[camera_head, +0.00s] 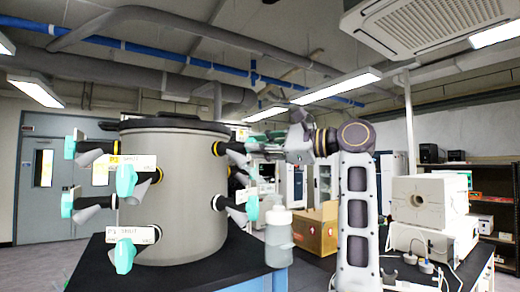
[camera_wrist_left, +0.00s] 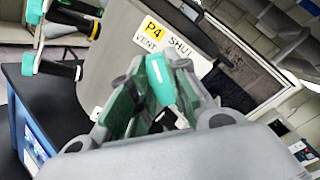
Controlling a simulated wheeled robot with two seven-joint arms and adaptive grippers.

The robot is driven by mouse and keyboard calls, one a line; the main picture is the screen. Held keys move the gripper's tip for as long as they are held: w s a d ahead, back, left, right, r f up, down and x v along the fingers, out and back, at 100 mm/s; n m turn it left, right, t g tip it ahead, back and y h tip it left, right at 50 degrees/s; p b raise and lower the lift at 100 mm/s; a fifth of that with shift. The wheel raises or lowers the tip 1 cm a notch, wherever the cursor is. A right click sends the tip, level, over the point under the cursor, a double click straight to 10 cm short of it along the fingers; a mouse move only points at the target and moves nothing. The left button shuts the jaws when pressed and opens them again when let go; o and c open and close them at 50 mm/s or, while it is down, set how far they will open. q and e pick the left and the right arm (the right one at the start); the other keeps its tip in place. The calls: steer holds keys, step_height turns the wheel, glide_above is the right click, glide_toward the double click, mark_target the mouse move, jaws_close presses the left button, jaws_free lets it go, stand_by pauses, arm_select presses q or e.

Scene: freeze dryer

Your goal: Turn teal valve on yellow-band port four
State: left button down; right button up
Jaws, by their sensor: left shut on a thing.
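A grey metal drum (camera_head: 178,200) stands on a dark bench, with black ports and teal valves around its side. In the left wrist view a label (camera_wrist_left: 165,35) with a yellow patch reads P4 VENT, SHUT. A teal valve (camera_wrist_left: 160,78) sits below that label, between the fingers of my left gripper (camera_wrist_left: 150,100), which is shut on it. In the head view my left gripper (camera_head: 268,145) reaches to the drum's upper right port, which has a yellow band (camera_head: 216,148). The gripper partly hides the valve there. My right gripper is not in view.
Other teal valves sit at the drum's lower right (camera_head: 252,208), front (camera_head: 126,180) and left (camera_head: 70,148). A translucent bottle (camera_head: 279,236) stands close below my left gripper. A cardboard box (camera_head: 316,230) and white equipment (camera_head: 430,205) are to the right.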

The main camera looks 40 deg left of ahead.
arm_select(q)
steer(key=shift+f+n, duration=0.15)
steer(key=shift+n, duration=0.55)
steer(key=c, duration=1.4)
jaws_free()
steer(key=shift+o, duration=0.2)
steer(key=shift+d, duration=0.1)
steer(key=v, duration=1.2)
steer(key=shift+w, duration=0.1)
